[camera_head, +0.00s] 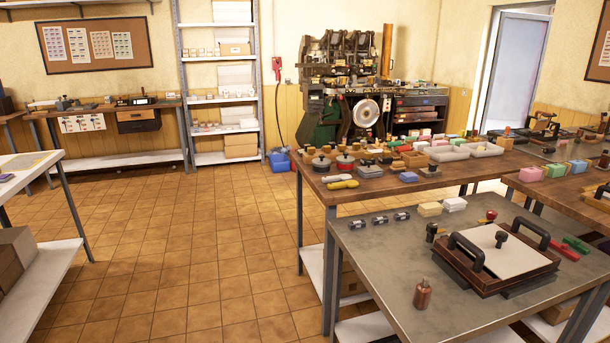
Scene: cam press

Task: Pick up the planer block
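I cannot tell for sure which thing is the planer block; several small blocks lie on the wooden table (375,189) at the right. One is a small blue-grey block (408,177) near its front edge, another a dark grey block (369,171) to the left of it. A cream block (429,209) and a white block (455,204) sit on the grey metal table (385,262) in front. Neither of my grippers is in view.
A press frame with black handles (497,253) and a copper-coloured bottle (422,294) stand on the metal table. Yellow-handled tools (341,184) lie on the wooden table's left end. The tiled floor (190,250) at centre left is clear. A white table (38,208) stands at the left.

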